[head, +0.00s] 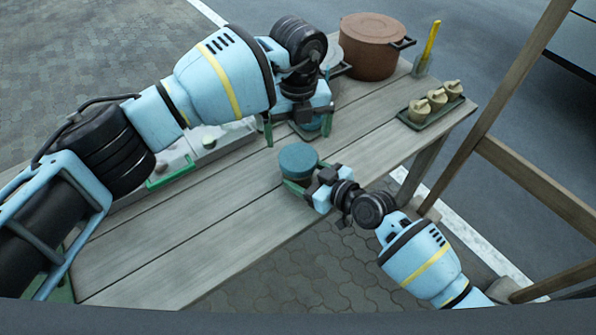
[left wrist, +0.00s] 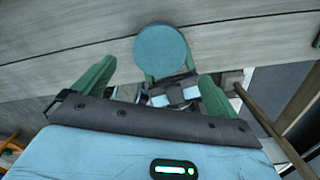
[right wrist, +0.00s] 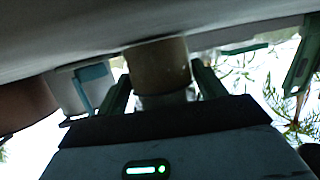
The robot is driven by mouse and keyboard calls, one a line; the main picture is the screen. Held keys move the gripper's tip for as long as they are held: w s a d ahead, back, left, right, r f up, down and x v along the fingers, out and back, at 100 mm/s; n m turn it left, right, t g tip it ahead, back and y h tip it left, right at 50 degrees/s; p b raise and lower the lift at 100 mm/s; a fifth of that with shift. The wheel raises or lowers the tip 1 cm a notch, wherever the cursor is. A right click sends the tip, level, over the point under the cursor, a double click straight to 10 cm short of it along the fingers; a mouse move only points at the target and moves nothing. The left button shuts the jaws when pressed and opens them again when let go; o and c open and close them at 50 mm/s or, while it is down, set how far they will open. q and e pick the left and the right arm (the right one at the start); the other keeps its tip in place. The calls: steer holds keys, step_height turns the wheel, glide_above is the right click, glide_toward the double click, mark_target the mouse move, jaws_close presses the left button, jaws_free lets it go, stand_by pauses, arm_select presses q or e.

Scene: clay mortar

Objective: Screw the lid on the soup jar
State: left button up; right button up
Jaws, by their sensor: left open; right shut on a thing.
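The soup jar is mostly hidden in the head view under the round teal lid (head: 298,158), near the table's front edge. In the right wrist view the jar (right wrist: 158,65) shows as a brownish cylinder with a clearer band, between the green fingers. My right gripper (head: 307,178) is shut on the jar from the side. The lid lies over the jar's top; I cannot tell how tightly it sits. My left gripper (head: 298,128) is open and empty, behind and above the lid. In the left wrist view the lid (left wrist: 161,50) is ahead of the spread fingers, apart from them.
A brown pot (head: 370,48) stands at the back of the table (head: 200,230). A dark tray (head: 420,120) with several small beige items is at the right end, near a yellow-handled tool (head: 430,45). A pale container (head: 225,140) is behind my left arm. Front left boards are clear.

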mark_target(298, 157)
arm_select(q)
steer(key=shift+f, duration=4.05)
steer(key=c, duration=1)
steer(key=m, duration=2.2)
steer(key=o, duration=1.1)
steer(key=shift+c, duration=0.2)
